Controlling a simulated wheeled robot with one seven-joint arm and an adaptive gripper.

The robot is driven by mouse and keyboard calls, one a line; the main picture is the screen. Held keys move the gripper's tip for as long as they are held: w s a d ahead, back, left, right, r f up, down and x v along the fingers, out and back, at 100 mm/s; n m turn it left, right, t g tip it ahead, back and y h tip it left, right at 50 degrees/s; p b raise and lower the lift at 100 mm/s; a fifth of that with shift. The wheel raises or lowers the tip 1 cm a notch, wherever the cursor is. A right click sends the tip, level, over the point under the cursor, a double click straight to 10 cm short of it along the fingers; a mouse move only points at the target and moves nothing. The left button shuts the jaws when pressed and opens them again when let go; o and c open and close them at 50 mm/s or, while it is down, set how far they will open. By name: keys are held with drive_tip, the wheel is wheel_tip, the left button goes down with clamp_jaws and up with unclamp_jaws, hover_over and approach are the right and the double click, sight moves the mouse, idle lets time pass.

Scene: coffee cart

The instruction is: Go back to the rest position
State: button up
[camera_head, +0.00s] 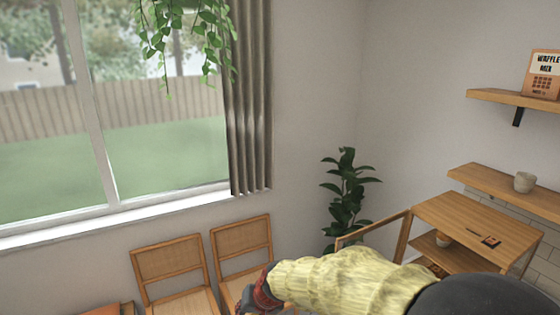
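My gripper (262,297) shows at the bottom centre as a dark and red shape at the end of my yellow-covered arm. It is in front of the chairs in the picture. Its fingers are too small and partly cut off to tell whether they are open or shut, and I see no held thing. The wooden cart (470,215) stands at the right, partly hidden behind my arm. A small dark-brown item (490,241) lies on its top. A pale cup (443,240) sits on the level below.
Two wooden chairs (168,257) stand below the window (150,120). A green potted plant (346,195) stands in the corner behind the cart. A wall shelf (505,189) holds a grey cup (524,182); a higher one holds a waffle mix box (543,73).

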drive_tip(key=s+d+r+h, duration=0.1)
drive_tip(key=s+d+r, duration=0.4)
drive_tip(key=s+d, duration=0.3)
drive_tip(key=s+d+r+t+h, duration=0.1)
drive_tip(key=s+d+r, duration=0.4)
drive_tip(key=s+d, duration=0.4)
drive_tip(key=s+d+r+m+h, duration=0.1)
drive_tip(key=s+d+r, duration=0.3)
drive_tip(key=s+d, duration=0.4)
drive_tip(key=d+h, duration=0.1)
drive_tip(key=d, duration=0.2)
drive_tip(key=shift+s+r+t, duration=0.15)
drive_tip(key=shift+r+t, duration=0.15)
drive_tip(key=shift+r, duration=0.1)
